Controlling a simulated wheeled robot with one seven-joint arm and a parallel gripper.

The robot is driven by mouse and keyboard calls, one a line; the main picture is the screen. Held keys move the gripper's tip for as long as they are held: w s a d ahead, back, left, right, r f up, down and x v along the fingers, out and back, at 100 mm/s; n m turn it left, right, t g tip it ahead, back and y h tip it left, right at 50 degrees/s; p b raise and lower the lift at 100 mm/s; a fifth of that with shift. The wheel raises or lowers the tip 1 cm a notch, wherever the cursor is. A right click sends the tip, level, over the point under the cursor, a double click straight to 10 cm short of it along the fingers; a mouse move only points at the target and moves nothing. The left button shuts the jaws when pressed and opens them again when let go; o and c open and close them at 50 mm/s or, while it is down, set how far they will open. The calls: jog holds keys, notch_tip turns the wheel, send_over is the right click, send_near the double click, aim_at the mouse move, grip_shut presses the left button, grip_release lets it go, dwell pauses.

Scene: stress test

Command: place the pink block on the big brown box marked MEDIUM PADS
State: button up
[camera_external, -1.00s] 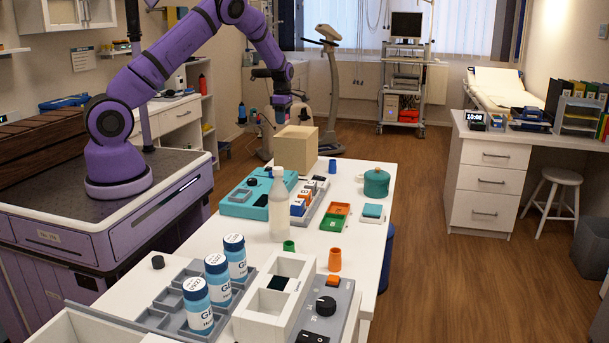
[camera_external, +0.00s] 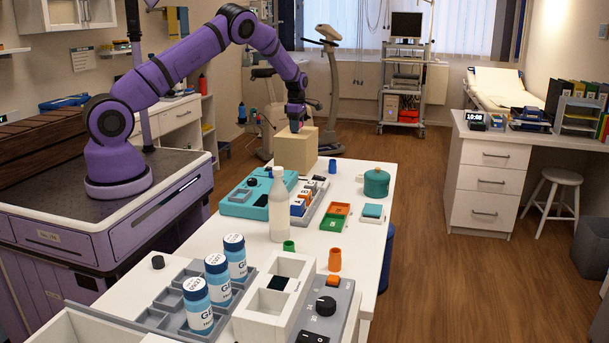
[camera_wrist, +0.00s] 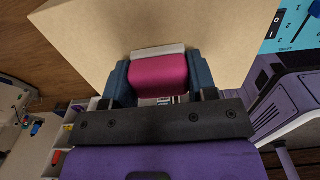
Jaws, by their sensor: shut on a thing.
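The pink block (camera_wrist: 158,76) is between the two fingers of my gripper (camera_wrist: 158,80) in the wrist view, and the fingers are shut on it. The big brown box (camera_external: 296,152) stands at the far end of the white table in the external view. My gripper (camera_external: 296,125) is at the box's top there, and the block is too small to make out. In the wrist view the plain top of the box (camera_wrist: 200,22) lies beneath the block. I cannot tell whether block and box touch. No marking on the box is readable.
In front of the box are a teal device (camera_external: 247,200), a clear bottle (camera_external: 279,205) and a grey tray (camera_external: 311,206). A green pot (camera_external: 376,183) and a small blue cup (camera_external: 332,166) stand to the right. Bare table (camera_external: 345,185) shows between them.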

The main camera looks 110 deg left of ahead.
jog(key=o, duration=0.9)
jog(key=shift+f, duration=0.1)
notch_tip(320, 180, up, 12)
